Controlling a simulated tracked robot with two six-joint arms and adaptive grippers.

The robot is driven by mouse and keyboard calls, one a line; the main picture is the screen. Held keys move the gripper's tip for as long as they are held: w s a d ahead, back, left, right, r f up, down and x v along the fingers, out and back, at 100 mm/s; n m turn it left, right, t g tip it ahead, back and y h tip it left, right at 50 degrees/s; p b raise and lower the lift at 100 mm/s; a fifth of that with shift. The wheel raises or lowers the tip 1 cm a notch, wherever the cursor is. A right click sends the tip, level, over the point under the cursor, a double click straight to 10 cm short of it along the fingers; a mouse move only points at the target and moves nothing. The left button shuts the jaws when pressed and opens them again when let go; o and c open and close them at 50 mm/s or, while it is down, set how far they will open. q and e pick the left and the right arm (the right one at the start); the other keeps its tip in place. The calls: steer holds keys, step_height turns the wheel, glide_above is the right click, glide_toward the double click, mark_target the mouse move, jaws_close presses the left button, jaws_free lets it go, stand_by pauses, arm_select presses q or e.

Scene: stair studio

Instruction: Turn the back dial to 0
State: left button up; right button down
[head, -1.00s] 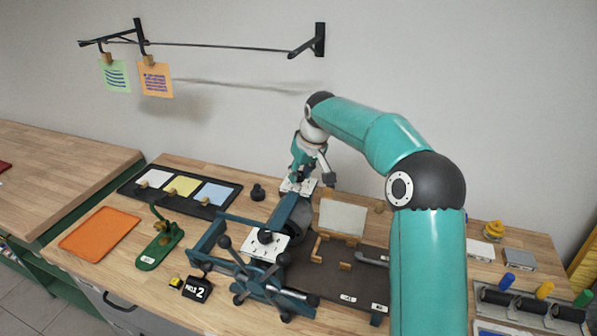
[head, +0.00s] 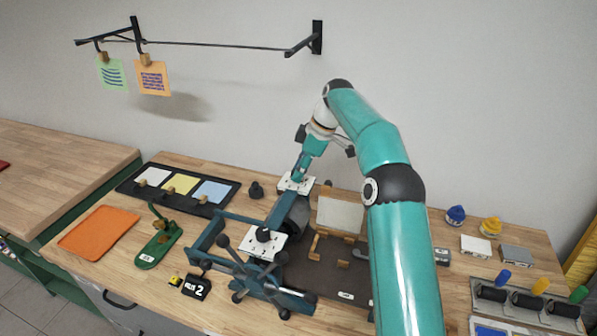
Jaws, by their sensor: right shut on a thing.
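The back dial sits on a white plate (head: 284,186) at the rear end of the blue press frame. My right gripper (head: 298,178) points down onto this plate and is shut on the dial's knob. The gripper hides the knob, so its pointer and setting cannot be read. A second, front dial with a black knob (head: 263,234) stands on another white plate (head: 264,245) nearer the front; its marks are too small to read. My left gripper is not in view.
The blue press (head: 262,280) has a spoked handwheel at its front. A black card reading 2 (head: 196,287) stands left of it. A green stand (head: 158,246), an orange mat (head: 97,232) and a black tray (head: 228,204) with coloured sheets lie further left. Inking rollers (head: 526,300) stand at right.

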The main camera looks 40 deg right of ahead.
steer(key=shift+w+a+f+n+g+y, duration=0.1)
steer(key=shift+n+g+y, duration=0.1)
steer(key=shift+n, duration=0.4)
steer(key=shift+a+n+g+y, duration=0.1)
steer(key=shift+n+y, duration=0.1)
steer(key=shift+n, duration=0.4)
steer(key=shift+f+n, duration=0.1)
steer(key=shift+n, duration=0.3)
steer(key=shift+f, duration=0.15)
steer(key=c, duration=1.1)
jaws_free()
steer(key=shift+s+a, duration=0.1)
steer(key=shift+s, duration=0.1)
steer(key=shift+o, duration=1.2)
steer(key=shift+g, duration=0.3)
steer(key=shift+r, duration=0.2)
